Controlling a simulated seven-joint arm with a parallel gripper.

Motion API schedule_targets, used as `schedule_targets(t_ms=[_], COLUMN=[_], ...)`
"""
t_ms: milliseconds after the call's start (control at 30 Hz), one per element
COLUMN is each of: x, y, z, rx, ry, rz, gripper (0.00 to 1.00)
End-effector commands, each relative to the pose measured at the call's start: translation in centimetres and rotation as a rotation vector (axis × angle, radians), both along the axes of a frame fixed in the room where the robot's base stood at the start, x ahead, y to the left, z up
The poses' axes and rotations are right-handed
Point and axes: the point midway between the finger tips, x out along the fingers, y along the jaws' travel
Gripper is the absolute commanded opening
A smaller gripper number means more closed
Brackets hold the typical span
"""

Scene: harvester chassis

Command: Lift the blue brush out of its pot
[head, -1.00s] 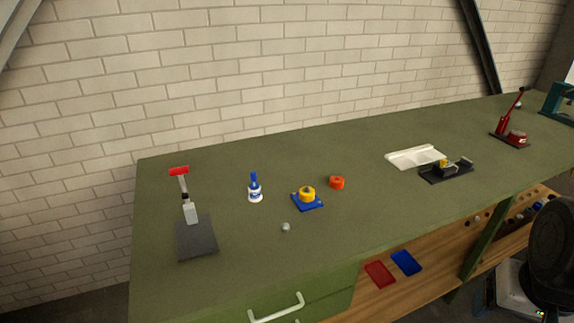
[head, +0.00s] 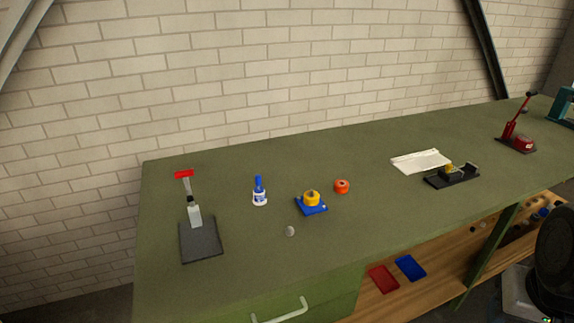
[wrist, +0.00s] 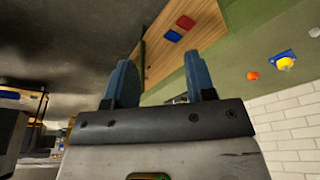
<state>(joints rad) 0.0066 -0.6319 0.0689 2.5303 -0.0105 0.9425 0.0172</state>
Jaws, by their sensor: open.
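The blue brush (head: 258,182) stands upright in its white pot (head: 260,200) on the green bench, left of the middle in the head view. My gripper (wrist: 162,82) shows only in the wrist view, its two blue fingers apart with nothing between them. It is away from the brush and pot, which I cannot make out in the wrist view.
On the green bench (head: 230,250), a yellow round piece (head: 311,198) sits on a blue plate (head: 313,210), with an orange ring (head: 342,186) nearby. A red-topped stand (head: 194,215) is to the left. A small grey knob (head: 290,231) lies in front.

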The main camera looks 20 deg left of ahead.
Motion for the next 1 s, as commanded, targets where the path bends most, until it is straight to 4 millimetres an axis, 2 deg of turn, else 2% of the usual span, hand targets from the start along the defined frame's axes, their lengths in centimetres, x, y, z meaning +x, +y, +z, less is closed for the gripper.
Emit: schedule_targets(t_ms=[233,467,767,1000], x=[2.0,6.4,13.1,18.1], y=[0.9,3.3,8.2,13.2], z=[0.9,2.8,5.0,6.0], rx=[0.000,-0.001,-0.005,-0.010], ry=[0.010,0.030,0.059,0.083], rz=[0.031,0.098,0.202,0.285], gripper=[0.50,0.50,0.50,0.50])
